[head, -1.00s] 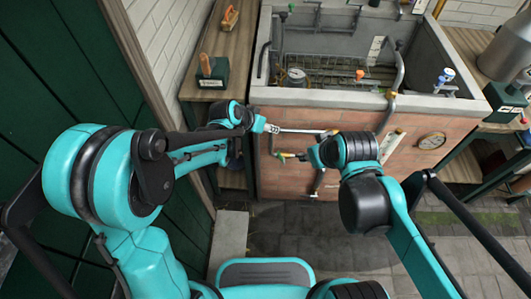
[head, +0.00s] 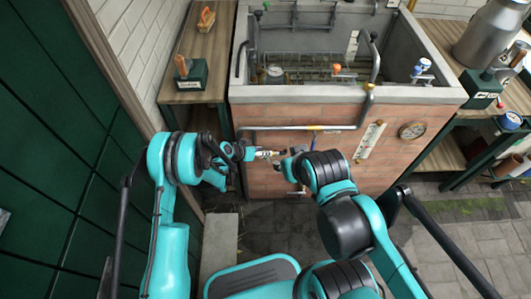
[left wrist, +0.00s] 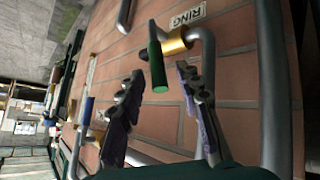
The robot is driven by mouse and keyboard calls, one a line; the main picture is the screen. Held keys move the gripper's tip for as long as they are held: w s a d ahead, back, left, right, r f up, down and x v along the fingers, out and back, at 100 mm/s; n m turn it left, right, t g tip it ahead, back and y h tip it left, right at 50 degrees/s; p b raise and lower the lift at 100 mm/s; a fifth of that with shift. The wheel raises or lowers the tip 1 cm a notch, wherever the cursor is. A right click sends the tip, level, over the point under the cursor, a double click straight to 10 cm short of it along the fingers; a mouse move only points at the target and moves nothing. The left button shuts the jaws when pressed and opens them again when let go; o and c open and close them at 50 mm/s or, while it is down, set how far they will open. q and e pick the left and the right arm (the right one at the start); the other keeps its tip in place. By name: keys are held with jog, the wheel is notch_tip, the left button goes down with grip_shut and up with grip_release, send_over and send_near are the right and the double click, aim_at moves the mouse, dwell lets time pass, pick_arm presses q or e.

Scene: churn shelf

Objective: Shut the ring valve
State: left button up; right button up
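The ring valve shows in the left wrist view as a brass body (left wrist: 174,42) on a grey pipe, with a green lever handle (left wrist: 158,62) running across it. A white label reading RING (left wrist: 187,15) is on the brick beside it. My left gripper (left wrist: 158,98) is open; its two fingers stand apart, with the handle's lower end between and just beyond the tips. In the head view my left gripper (head: 266,154) is low in front of the brick wall, and the valve is hard to make out there. My right gripper (head: 290,168) is close beside it, its fingers mostly hidden.
A brick-fronted vat (head: 345,95) stands ahead, with a horizontal pipe (head: 290,127), a thermometer strip (head: 369,141) and a round gauge (head: 412,130) on its front. Wooden benches flank it. A green wall (head: 60,150) stands close on the left. Paved floor is free at right.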

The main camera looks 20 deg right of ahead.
pick_arm(q)
jog(key=shift+b+x, duration=0.45)
jog(key=shift+x, duration=1.4)
jog(key=shift+w, duration=0.1)
jog(key=shift+c, duration=0.4)
grip_shut()
